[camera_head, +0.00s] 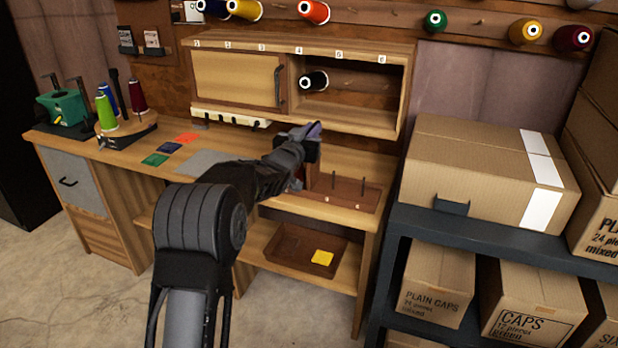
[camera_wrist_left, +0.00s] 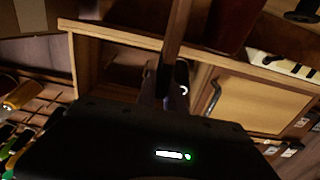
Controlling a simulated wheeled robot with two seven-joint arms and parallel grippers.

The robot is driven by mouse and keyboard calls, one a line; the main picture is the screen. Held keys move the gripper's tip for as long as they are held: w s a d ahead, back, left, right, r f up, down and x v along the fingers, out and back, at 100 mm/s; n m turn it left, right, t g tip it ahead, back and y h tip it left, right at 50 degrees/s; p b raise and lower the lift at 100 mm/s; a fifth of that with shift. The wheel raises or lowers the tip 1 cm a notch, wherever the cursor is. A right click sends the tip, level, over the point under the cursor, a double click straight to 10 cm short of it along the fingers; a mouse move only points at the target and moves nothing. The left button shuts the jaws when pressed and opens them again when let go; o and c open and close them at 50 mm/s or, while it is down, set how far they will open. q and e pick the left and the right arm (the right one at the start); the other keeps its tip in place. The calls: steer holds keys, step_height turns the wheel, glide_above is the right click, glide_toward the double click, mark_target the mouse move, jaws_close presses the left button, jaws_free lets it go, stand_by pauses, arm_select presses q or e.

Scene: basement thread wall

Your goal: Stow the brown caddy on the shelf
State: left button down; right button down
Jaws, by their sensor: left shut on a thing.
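The brown caddy (camera_head: 345,197) is a low tray with upright pegs and a brown upright handle piece, at the right end of the wooden bench. My left gripper (camera_head: 306,136) reaches in from the left and is shut on the caddy's upright part. That brown bar (camera_wrist_left: 174,35) runs up from between the fingers in the left wrist view. My forearm hides the caddy's left side. I cannot tell whether its base touches the bench. My right gripper is not in view.
A closed cabinet door (camera_head: 236,79) is left of the open shelf. A lower bench shelf holds a brown tray (camera_head: 285,240) with a yellow piece (camera_head: 322,257). A large carton (camera_head: 470,170) on a dark rack (camera_head: 420,225) stands close right. Coloured cards and thread cones are on the left bench.

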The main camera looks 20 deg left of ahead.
arm_select(q)
steer(key=shift+r+p, duration=0.6)
steer(key=shift+r, duration=1)
